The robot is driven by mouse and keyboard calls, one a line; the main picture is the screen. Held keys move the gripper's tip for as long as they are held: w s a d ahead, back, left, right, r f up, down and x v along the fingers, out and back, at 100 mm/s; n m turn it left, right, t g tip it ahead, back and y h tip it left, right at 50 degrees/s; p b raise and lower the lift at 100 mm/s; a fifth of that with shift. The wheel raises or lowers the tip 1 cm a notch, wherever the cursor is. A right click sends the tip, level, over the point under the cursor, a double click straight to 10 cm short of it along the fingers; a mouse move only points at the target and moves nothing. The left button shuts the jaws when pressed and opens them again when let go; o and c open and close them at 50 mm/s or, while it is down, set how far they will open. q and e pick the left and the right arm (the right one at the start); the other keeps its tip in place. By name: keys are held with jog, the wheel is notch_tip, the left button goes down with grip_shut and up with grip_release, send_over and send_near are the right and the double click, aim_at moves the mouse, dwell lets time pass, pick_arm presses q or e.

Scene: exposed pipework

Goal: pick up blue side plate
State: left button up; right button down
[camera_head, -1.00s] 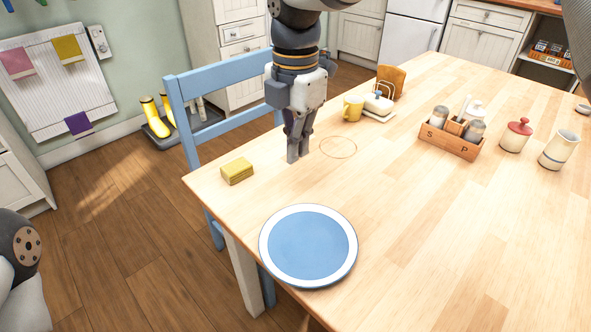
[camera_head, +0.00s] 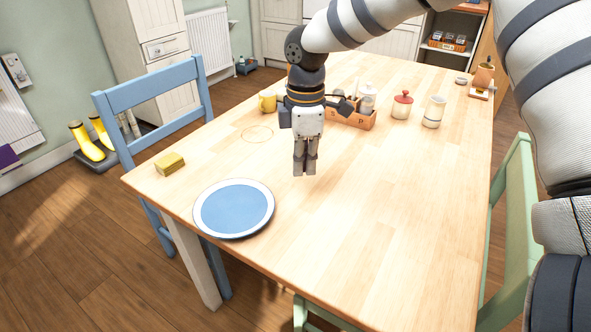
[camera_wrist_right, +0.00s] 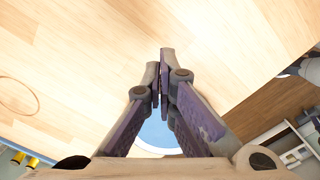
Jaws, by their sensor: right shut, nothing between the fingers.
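The blue side plate (camera_head: 234,208) has a white rim and lies flat on the wooden table near its front left edge. It also shows in the right wrist view (camera_wrist_right: 156,134), partly hidden behind the fingers. My right gripper (camera_head: 305,174) is shut and empty, pointing down above the table, to the right of and beyond the plate. In the right wrist view its fingertips (camera_wrist_right: 161,60) are together with nothing between them. My left gripper is not in view.
A yellow sponge (camera_head: 170,164) lies near the left table edge. A yellow mug (camera_head: 267,102), a wooden condiment caddy (camera_head: 350,118), a red-lidded jar (camera_head: 402,106) and a cream jug (camera_head: 434,112) stand farther back. A blue chair (camera_head: 150,95) and a green chair (camera_head: 512,230) flank the table. The table's middle right is clear.

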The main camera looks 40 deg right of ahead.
aim_at(252, 202)
notch_tip(252, 202, down, 6)
jog(key=shift+f+b, duration=0.2)
jog(key=shift+b, duration=0.1)
jog(key=a, duration=0.1)
jog(key=w, duration=0.1)
jog(key=a, duration=0.1)
jog(key=shift+w+a+f, duration=0.3)
jog(key=shift+a, duration=0.05)
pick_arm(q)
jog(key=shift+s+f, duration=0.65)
pick_arm(e)
jog(key=shift+w+a+r, duration=0.1)
jog(key=shift+w+a, duration=0.05)
jog(key=shift+a, duration=0.25)
jog(key=w+a, duration=0.1)
jog(key=a, duration=0.1)
jog(key=w+a, duration=0.1)
jog(key=w+a+b, duration=0.1)
jog(key=a, duration=0.1)
jog(key=shift+a, duration=0.35)
jog(key=shift+w+a, duration=0.25)
jog(key=shift+a, duration=0.15)
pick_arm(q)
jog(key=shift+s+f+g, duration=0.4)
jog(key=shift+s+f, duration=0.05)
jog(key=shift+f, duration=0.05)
